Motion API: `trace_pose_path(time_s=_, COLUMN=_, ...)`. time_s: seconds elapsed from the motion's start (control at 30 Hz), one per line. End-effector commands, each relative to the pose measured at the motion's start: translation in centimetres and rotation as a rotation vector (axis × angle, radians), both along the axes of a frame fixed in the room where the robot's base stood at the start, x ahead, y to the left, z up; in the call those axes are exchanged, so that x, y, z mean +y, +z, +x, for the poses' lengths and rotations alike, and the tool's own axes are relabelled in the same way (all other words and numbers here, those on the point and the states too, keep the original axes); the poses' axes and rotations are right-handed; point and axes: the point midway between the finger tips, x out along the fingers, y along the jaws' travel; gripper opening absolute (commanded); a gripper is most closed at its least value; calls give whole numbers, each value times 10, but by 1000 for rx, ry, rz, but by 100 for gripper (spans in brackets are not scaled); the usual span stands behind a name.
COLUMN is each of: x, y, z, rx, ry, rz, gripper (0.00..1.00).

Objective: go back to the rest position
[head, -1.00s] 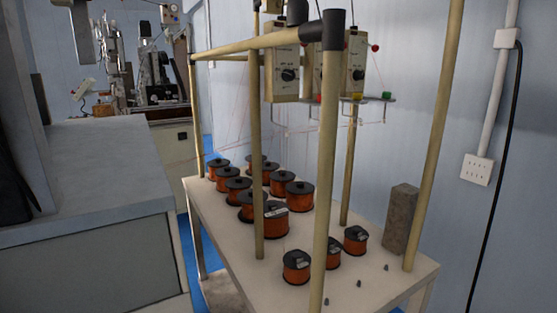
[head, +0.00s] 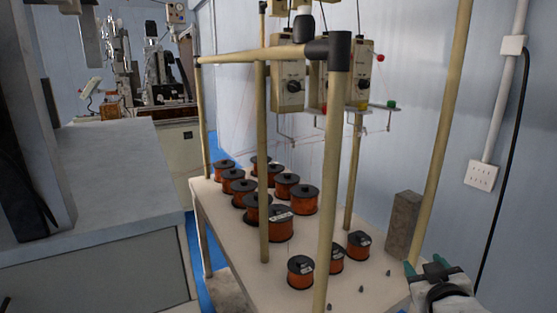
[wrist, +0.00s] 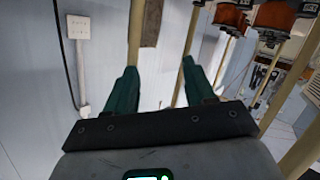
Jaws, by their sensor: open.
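My gripper (head: 428,268) shows at the lower right of the head view, beside the right front corner of the spool table. Its two green fingers are apart with nothing between them. In the wrist view the open gripper (wrist: 160,85) faces the pale blue wall, a grey-brown block and tan posts, all beyond the fingertips. My gripper touches nothing that I can see.
The white table (head: 235,235) carries several orange wire spools (head: 280,222) and a grey block (head: 403,225). Tan posts (head: 331,190) frame it, with control boxes (head: 287,85) above. A wall socket (head: 481,176) is at right, a grey cabinet (head: 110,170) at left.

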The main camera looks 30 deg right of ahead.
Motion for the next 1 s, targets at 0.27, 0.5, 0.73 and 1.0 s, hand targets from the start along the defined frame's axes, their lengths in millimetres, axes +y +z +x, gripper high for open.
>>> trace_pose_path(time_s=0.27, x=109, y=-151, z=-51, rx=435, ry=154, rz=370, gripper=54)
trace_pose_path(time_s=0.5, x=183, y=-231, z=-146, rx=837, ry=246, rz=578, gripper=54)
trace_pose_path(time_s=0.73, x=206, y=-252, z=-199, rx=1033, ry=274, rz=645, gripper=54)
trace_pose_path(time_s=1.0, x=207, y=-253, z=-202, rx=1045, ry=275, rz=649, gripper=54)
